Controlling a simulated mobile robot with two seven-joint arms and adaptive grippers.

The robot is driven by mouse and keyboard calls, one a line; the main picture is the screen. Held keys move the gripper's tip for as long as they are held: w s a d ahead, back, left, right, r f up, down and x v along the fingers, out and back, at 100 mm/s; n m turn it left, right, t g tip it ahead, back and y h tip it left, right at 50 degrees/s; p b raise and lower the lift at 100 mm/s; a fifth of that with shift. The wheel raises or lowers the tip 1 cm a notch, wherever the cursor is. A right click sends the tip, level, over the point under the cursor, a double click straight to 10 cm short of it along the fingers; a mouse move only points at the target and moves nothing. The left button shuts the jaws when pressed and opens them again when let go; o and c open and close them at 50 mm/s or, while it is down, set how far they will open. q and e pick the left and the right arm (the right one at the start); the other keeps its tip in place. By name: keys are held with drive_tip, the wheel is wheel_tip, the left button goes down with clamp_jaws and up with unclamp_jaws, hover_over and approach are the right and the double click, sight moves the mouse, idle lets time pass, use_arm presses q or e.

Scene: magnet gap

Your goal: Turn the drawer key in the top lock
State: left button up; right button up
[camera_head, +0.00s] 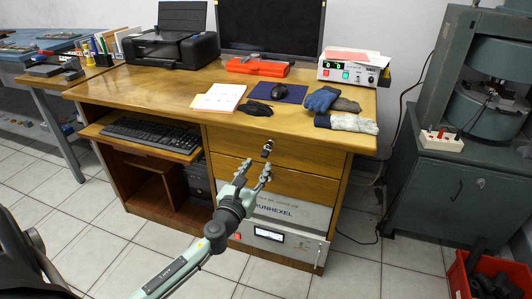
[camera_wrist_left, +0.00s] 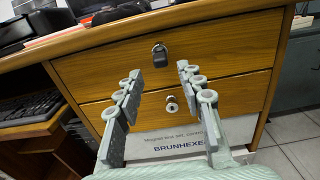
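The drawer key (camera_head: 267,147) sits in the lock of the top drawer (camera_head: 228,143) of the wooden desk. In the left wrist view the key (camera_wrist_left: 160,54) shows a dark head, with the top drawer front (camera_wrist_left: 210,50) around it. A second, bare lock (camera_wrist_left: 171,104) is on the lower drawer. My left gripper (camera_head: 256,169) is in front of the drawers, just below the key in the head view. In the left wrist view its fingers (camera_wrist_left: 158,72) are apart, with nothing between them. The key appears beyond the fingertips. My right gripper is not in view.
A keyboard (camera_head: 150,134) lies on a pulled-out shelf left of the drawers. Gloves (camera_head: 345,123) lie at the desktop's front right edge above. A labelled grey unit (camera_head: 285,215) stands below the drawers. A red crate (camera_head: 480,280) is on the floor at right.

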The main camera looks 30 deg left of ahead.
sight(263, 156)
use_arm(q)
drive_tip(key=shift+x, duration=2.55)
drive_tip(key=shift+d, duration=0.1)
drive_tip(key=shift+c, duration=0.9)
clamp_jaws()
drive_tip(key=shift+r, duration=0.1)
drive_tip(key=shift+m+p, duration=0.8)
drive_tip(key=shift+m, duration=0.9)
